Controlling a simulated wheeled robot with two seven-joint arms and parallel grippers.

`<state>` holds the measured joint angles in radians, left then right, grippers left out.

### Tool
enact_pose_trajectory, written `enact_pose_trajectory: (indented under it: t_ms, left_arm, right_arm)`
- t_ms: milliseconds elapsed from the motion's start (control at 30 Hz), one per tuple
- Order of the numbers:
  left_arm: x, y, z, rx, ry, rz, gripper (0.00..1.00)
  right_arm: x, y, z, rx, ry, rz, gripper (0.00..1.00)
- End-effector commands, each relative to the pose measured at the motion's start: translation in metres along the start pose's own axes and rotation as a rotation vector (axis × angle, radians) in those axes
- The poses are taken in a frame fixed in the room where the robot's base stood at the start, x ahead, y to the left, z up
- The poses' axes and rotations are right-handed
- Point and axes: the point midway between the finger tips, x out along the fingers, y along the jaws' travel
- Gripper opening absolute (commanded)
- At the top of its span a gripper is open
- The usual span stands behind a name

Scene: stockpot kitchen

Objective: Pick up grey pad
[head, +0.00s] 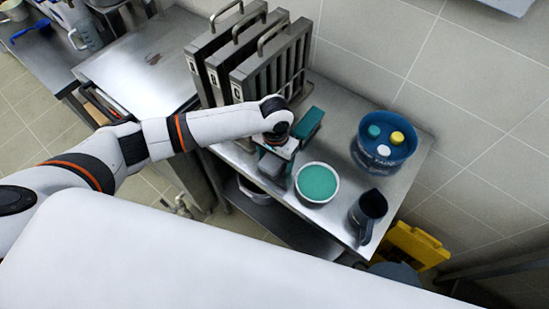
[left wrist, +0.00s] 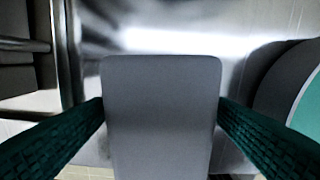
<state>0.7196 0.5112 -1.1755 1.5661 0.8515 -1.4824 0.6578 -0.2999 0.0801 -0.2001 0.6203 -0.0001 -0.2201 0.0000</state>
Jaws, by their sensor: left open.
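The grey pad (head: 272,168) is a flat grey block with rounded corners, at the front edge of the steel table, left of the bowl with teal contents. In the left wrist view the pad (left wrist: 160,120) fills the middle. My left gripper (head: 275,158) is open right at the pad. In the left wrist view its two teal fingers (left wrist: 160,102) lie on either side of the pad, their tips close to its left and right edges. I cannot tell whether they touch it. The pad's lower end is cut off there. My right gripper is not in view.
The bowl (head: 317,184) stands close right of the pad. A dark jug (head: 368,208) and a blue tub (head: 383,150) with coloured lids stand farther right. A metal rack (head: 270,70) stands behind. A teal block (head: 309,124) shows beside my wrist.

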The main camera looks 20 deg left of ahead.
Motion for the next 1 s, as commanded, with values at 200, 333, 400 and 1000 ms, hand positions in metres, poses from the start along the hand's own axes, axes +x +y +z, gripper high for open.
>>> enact_pose_trajectory:
  t_ms: [200,333,400,1000]
  left_arm:
    - [0.000,0.000,0.000,0.000,0.000,0.000,0.70]
    - [0.000,0.000,0.000,0.000,0.000,-0.001,0.49]
    - [0.000,0.000,0.000,0.000,-0.001,0.000,0.37]
    - [-0.049,0.000,0.001,0.001,-0.005,-0.002,0.31]
  right_arm:
    - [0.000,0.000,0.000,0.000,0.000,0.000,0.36]
    - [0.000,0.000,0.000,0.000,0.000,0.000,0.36]
    - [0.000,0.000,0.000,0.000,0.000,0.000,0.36]
    - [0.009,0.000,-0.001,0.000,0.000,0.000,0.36]
